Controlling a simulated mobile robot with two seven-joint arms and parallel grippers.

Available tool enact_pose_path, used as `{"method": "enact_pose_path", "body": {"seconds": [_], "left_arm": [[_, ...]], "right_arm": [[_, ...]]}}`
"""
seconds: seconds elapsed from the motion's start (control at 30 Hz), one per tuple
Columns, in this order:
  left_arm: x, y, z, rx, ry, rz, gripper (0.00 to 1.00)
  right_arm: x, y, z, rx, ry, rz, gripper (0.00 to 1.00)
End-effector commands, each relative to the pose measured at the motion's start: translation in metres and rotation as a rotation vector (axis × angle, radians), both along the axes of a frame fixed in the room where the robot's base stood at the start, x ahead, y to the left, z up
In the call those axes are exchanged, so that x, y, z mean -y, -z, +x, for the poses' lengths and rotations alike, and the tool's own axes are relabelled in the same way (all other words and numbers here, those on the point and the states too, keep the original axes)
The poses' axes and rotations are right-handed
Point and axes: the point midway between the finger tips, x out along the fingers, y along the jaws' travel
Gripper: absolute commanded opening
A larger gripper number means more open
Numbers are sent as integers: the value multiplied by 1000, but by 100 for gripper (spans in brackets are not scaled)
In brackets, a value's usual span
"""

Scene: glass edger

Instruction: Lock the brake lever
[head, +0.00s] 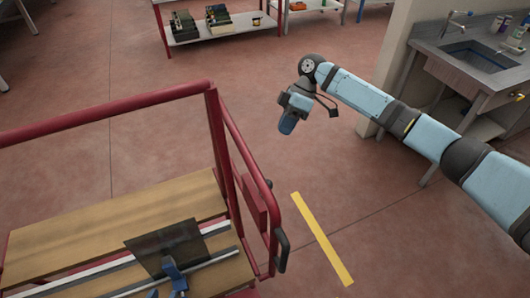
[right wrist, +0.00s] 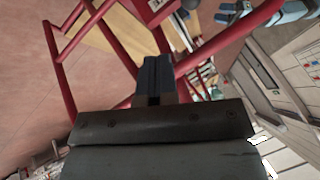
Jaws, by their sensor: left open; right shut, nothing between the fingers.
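A red-framed trolley (head: 212,130) with a wooden deck (head: 110,222) fills the lower left of the head view. A black lever-like handle (head: 282,250) is at its lower right corner; I cannot tell for sure that it is the brake lever. My right gripper (head: 286,126) hangs over open floor, beyond and apart from the trolley's right end. It is shut and empty; its closed fingers also show in the right wrist view (right wrist: 156,78).
A red box (head: 255,205) is fixed on the trolley's right end. A yellow strip (head: 322,240) lies on the floor, with clear floor around it. A shelf rack (head: 215,33) with dark items stands at the back. A sink counter (head: 475,68) is at the upper right.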

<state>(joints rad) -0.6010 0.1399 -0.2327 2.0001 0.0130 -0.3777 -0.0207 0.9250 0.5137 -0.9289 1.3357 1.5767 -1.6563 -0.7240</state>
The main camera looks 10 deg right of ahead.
Motion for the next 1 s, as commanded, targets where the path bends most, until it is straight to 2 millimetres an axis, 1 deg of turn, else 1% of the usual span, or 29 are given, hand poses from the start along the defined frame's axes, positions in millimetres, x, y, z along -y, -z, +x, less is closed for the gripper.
{"method": "enact_pose_path", "body": {"seconds": [0.4,0.57,0.67,0.77,1.0], "left_arm": [[1,12,-13,-32,3,1,43],[2,9,-13,-31,4,1,43],[2,4,-10,-26,3,1,43],[2,-4,-8,-20,3,0,43],[1,-18,-7,-13,1,-1,43]], "right_arm": [[0,1,0,0,1,0,0],[-4,8,-3,-2,0,-1,0],[-11,19,-8,-2,0,-1,0],[-21,35,-15,-4,0,-1,0],[-45,77,-31,-3,0,-2,0]]}}
